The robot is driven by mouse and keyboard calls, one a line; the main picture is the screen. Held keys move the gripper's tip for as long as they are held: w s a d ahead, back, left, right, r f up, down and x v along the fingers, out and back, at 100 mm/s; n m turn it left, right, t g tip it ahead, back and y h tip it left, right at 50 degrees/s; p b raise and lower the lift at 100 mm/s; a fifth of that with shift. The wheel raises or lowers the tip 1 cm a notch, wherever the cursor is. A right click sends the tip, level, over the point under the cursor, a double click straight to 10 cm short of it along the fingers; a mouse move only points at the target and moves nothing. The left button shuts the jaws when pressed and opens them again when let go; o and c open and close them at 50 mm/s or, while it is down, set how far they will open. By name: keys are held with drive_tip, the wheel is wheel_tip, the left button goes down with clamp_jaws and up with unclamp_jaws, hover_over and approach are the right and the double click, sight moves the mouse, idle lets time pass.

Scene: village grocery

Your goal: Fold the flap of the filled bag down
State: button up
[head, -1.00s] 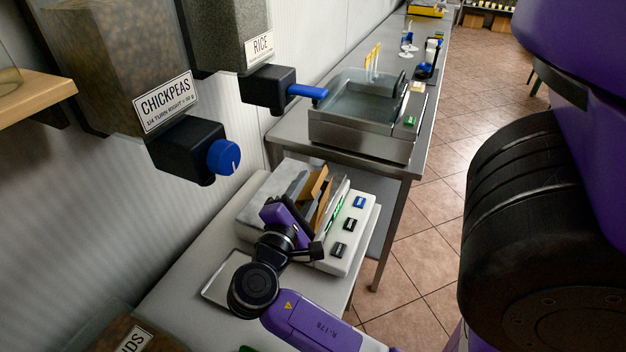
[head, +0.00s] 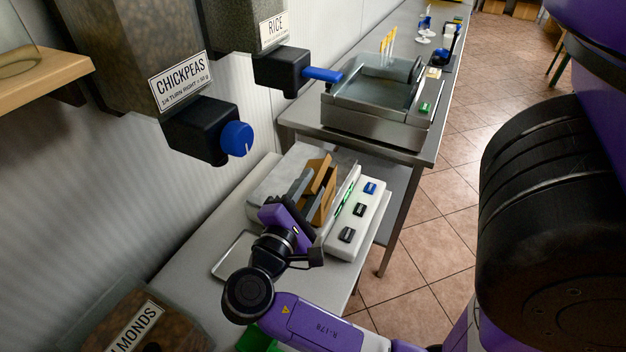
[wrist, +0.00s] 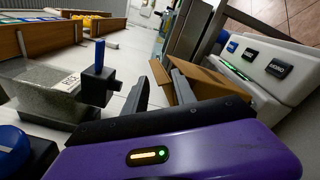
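The brown paper bag (head: 326,205) stands on the scale (head: 362,212), and its upper flap (head: 319,172) sticks up at a slant. My gripper (head: 300,184) is at the bag's near left side, close to the flap. In the wrist view my gripper (wrist: 160,88) has its two dark fingers apart, with the brown flap (wrist: 160,72) showing between and beyond them. The bag (wrist: 205,86) lies just beyond the right finger. I cannot tell whether a finger touches it. The bag's contents are hidden.
The chickpeas dispenser (head: 150,60) and rice dispenser (head: 232,30) hang above on the left. An almonds bin (head: 150,310) is at the lower left. A metal tray (head: 232,258) lies beside my arm. A steel table (head: 300,118) with a basin (head: 385,95) stands behind.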

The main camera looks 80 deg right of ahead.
drive_tip(key=w+a+p, duration=0.1)
drive_tip(key=a, duration=0.5)
drive_tip(key=shift+a+p, duration=0.2)
drive_tip(key=shift+p, duration=0.2)
drive_tip(key=shift+r+p, duration=0.1)
drive_tip(key=shift+p, duration=0.45)
idle(0.6)
